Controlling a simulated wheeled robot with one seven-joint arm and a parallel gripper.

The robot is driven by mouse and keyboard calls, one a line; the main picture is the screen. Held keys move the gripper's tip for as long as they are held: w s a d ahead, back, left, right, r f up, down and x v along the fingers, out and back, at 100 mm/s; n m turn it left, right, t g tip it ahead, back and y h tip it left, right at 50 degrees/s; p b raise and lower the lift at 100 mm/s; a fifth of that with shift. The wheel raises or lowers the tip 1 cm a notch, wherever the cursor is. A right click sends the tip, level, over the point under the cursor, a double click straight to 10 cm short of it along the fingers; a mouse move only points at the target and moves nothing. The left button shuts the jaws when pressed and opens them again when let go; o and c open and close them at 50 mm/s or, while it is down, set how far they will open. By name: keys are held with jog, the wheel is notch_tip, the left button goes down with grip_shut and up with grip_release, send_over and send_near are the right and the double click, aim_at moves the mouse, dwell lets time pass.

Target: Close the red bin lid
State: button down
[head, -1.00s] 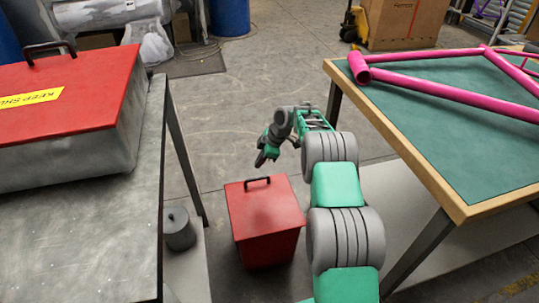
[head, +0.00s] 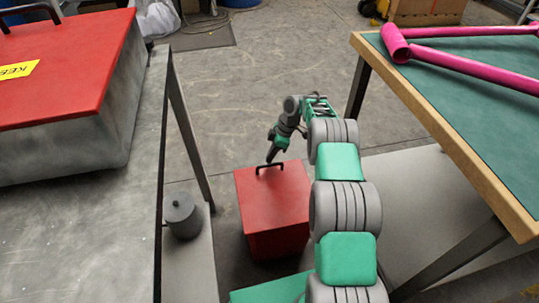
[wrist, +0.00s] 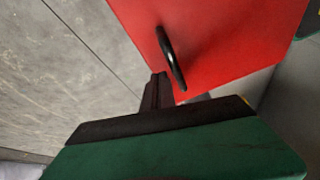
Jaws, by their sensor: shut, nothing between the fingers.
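The red bin (head: 275,232) stands on the floor between the two tables. Its red lid (head: 275,190) lies flat across the top and looks closed, with no gap that I can see. A black handle (head: 269,168) stands up near the lid's far edge. My gripper (head: 270,158) is shut and empty, pointing down just beside the handle. In the wrist view, the shut fingers (wrist: 158,78) are close to the end of the handle (wrist: 170,55), by the edge of the lid (wrist: 225,35). I cannot tell whether they touch it.
A grey case with a red lid (head: 60,75) and yellow label sits on the left metal table (head: 80,235). A grey pot (head: 182,215) is on that table's lower shelf. The green-topped table (head: 480,120) with pink tubes (head: 470,66) stands right. Floor beyond the bin is clear.

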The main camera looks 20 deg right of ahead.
jog(key=shift+d, duration=0.1)
dwell(0.3)
notch_tip(320, 180, up, 24)
jog(key=s+m+p, duration=0.2)
jog(key=m+p, duration=0.1)
jog(key=p, duration=0.6)
jog(key=s+a+r+m+t+h+p, duration=0.1)
jog(key=s+a+r+m+p, duration=0.2)
jog(key=r, duration=0.5)
jog(key=s+a+r+m+t+h+p, duration=0.1)
jog(key=s+r+p, duration=0.3)
jog(key=r, duration=0.4)
jog(key=s+r+m+h+p, duration=0.1)
jog(key=s+r+m+p, duration=0.3)
jog(key=s, duration=0.7)
jog(key=s+r+m+t+h+p, duration=0.1)
jog(key=s+r+m+p, duration=0.3)
jog(key=s+r+p, duration=0.3)
jog(key=s+a+r, duration=0.1)
jog(key=s+r, duration=0.1)
jog(key=s, duration=0.3)
